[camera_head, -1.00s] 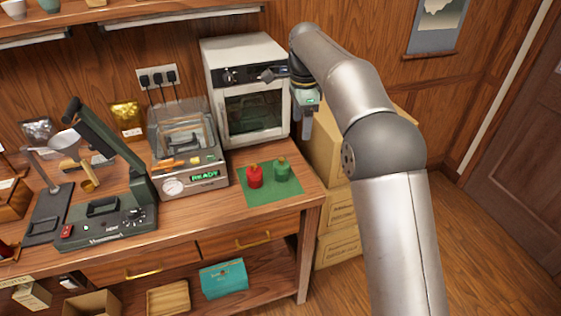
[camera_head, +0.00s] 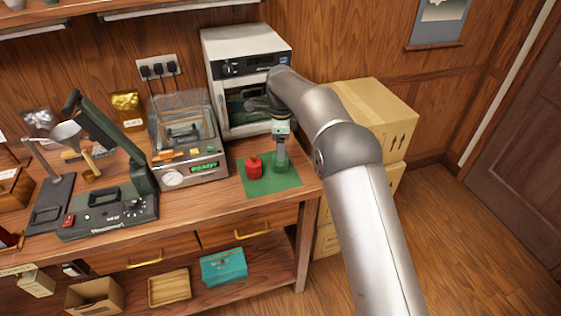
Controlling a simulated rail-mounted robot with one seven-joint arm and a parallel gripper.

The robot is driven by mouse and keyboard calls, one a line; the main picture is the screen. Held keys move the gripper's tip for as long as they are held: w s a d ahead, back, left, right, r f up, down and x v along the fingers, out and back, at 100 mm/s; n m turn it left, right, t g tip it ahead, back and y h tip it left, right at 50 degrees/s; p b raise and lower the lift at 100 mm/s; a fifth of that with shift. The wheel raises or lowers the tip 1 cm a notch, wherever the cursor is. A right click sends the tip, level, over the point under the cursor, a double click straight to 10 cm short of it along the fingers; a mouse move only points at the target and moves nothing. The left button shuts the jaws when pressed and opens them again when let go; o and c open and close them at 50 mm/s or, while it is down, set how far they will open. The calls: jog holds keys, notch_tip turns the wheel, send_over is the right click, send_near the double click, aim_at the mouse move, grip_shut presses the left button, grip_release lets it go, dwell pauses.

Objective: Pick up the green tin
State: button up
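The green tin (camera_head: 282,168) stands on a green mat (camera_head: 264,189) at the right end of the wooden workbench. A red tin (camera_head: 254,169) stands on the same mat, just to its left. My gripper (camera_head: 281,157) points down right at the green tin, its fingers overlapping the tin's top in the picture. The tin's upper part is mostly hidden by the fingers. I cannot tell whether the fingers are apart or closed on it.
A white oven (camera_head: 245,75) stands behind the mat, and a sealing machine with a lit display (camera_head: 190,150) is to the left. Stacked cardboard boxes (camera_head: 372,112) stand right of the bench. The bench edge (camera_head: 262,203) lies just in front of the mat.

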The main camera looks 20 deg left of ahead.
jog(key=shift+a+f+p, duration=0.15)
jog(key=shift+f+p, duration=0.75)
jog(key=shift+f, duration=1.8)
jog(key=c, duration=1.1)
